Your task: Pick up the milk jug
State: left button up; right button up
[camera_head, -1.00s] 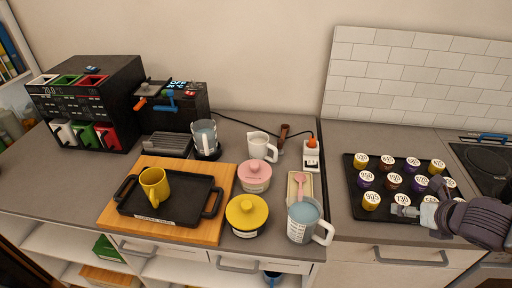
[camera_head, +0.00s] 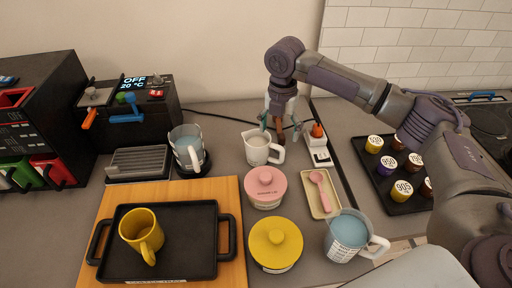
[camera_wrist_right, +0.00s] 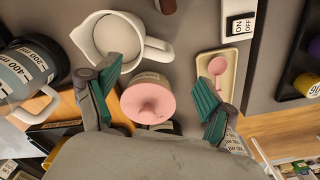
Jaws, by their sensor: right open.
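The milk jug (camera_head: 257,150) is a small white jug with white liquid in it, standing upright on the grey counter with its handle to the right. In the right wrist view the jug (camera_wrist_right: 108,36) is in the upper left, just beyond the tip of the left-hand finger. My left gripper is not in view.
A pink lidded pot (camera_head: 265,187) and a yellow lidded pot (camera_head: 275,244) stand in front of the jug. A measuring jug (camera_head: 187,150) is left; another (camera_head: 349,236) is front right.

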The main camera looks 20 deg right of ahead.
aim_at(277, 146)
notch_tip(277, 146, down, 3)
jog(key=shift+f, duration=0.15)
notch_tip(277, 146, down, 3)
jog(key=shift+w+f+p, duration=0.15)
jog(key=shift+p, duration=0.35)
notch_tip(277, 146, down, 4)
jog(key=shift+r+p, duration=0.25)
jog(key=shift+p, duration=0.05)
jog(key=shift+f, duration=0.3)
jog(key=c, duration=1.2)
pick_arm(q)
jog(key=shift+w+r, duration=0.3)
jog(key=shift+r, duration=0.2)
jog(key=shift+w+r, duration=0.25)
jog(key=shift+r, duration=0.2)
pick_arm(e)
jog(key=shift+r, duration=0.1)
jog(key=shift+c, duration=0.7)
